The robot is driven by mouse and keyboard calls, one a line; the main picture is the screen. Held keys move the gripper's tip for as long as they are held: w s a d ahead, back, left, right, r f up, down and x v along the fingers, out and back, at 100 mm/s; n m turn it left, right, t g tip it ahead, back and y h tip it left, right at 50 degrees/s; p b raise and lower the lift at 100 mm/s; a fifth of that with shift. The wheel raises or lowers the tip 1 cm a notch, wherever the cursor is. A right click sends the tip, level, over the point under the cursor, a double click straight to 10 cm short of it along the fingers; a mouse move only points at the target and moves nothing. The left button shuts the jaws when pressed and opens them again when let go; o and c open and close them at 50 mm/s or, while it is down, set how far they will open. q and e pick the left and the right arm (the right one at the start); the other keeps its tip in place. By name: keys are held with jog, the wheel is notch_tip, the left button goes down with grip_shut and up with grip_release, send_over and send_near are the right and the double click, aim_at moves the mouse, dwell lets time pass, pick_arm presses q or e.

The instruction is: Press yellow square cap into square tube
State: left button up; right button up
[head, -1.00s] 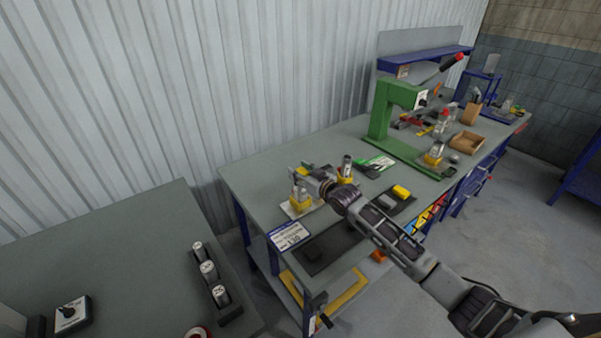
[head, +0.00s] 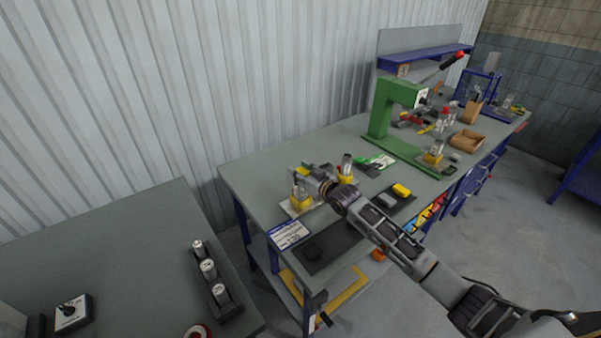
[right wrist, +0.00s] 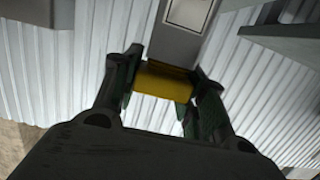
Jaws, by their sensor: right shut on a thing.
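My right gripper (head: 312,176) reaches over the near end of the far bench, between two clamps with yellow bases. In the right wrist view its dark fingers (right wrist: 165,85) are shut on the yellow square cap (right wrist: 163,80). The cap also shows as a small yellow patch in the head view (head: 303,171). A grey square-sided piece with a pale outlined panel, seemingly the square tube (right wrist: 182,38), runs up from the cap in the wrist view. Its end is close to the cap; I cannot tell whether they touch. My left gripper is not in view.
The near clamp (head: 300,200) and far clamp (head: 346,170) flank the gripper. A green press (head: 382,110) stands farther right. The left table (head: 110,235) holds a rack of cylinders (head: 228,313).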

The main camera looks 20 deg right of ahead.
jog(key=shift+f, duration=0.15)
jog(key=o, duration=1)
jog(key=shift+v, duration=6)
